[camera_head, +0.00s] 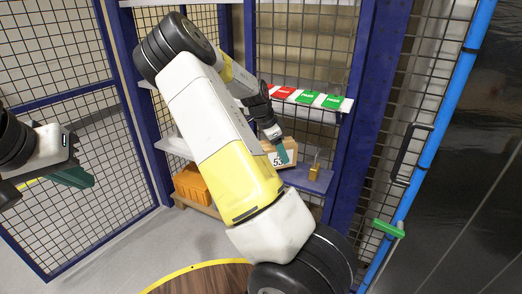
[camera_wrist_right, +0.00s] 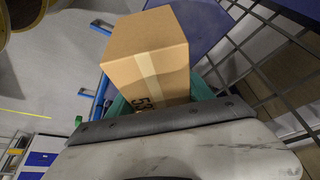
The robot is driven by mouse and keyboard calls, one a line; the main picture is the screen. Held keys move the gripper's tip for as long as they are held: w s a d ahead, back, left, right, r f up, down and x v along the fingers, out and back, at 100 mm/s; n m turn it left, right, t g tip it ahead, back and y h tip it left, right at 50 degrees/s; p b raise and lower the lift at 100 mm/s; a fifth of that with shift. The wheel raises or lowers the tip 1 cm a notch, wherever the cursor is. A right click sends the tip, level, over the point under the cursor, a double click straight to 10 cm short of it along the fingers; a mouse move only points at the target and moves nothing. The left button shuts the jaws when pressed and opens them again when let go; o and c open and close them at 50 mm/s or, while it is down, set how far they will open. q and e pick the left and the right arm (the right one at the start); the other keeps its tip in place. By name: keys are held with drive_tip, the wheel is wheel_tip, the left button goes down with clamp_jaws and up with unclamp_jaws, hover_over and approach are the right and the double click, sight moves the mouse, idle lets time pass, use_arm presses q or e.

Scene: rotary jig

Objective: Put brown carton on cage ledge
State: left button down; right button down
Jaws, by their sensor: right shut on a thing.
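The brown carton (camera_head: 289,147) is held by my right gripper (camera_head: 278,150), beside the cage shelving. Much of it hides behind the gripper; a "53" label shows. In the right wrist view the carton (camera_wrist_right: 146,60) sits between green fingertips (camera_wrist_right: 160,100), with a pale tape strip down it. The blue cage ledge (camera_head: 308,182) lies just below and to the right of the carton. It also shows behind the carton in the wrist view (camera_wrist_right: 200,22). I cannot tell if they touch. My left gripper (camera_head: 72,176) is at the left edge, away from everything; its jaw gap is unclear.
A brass padlock (camera_head: 314,171) stands on the ledge's right part. Red and green cards (camera_head: 308,98) line the shelf above. An orange bin (camera_head: 196,188) sits lower left. Mesh panels (camera_head: 70,60) and blue posts (camera_head: 358,100) enclose the shelving. A green-handled lever (camera_head: 388,228) is at right.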

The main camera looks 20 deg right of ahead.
sight(278, 157)
wheel_tip(278, 157, down, 3)
drive_tip(key=shift+a+f, duration=0.1)
drive_tip(key=shift+a, duration=0.05)
drive_tip(key=shift+c, duration=2)
unclamp_jaws()
drive_tip(key=shift+a, duration=0.1)
drive_tip(key=v, duration=0.7)
drive_tip(key=shift+r, duration=0.35)
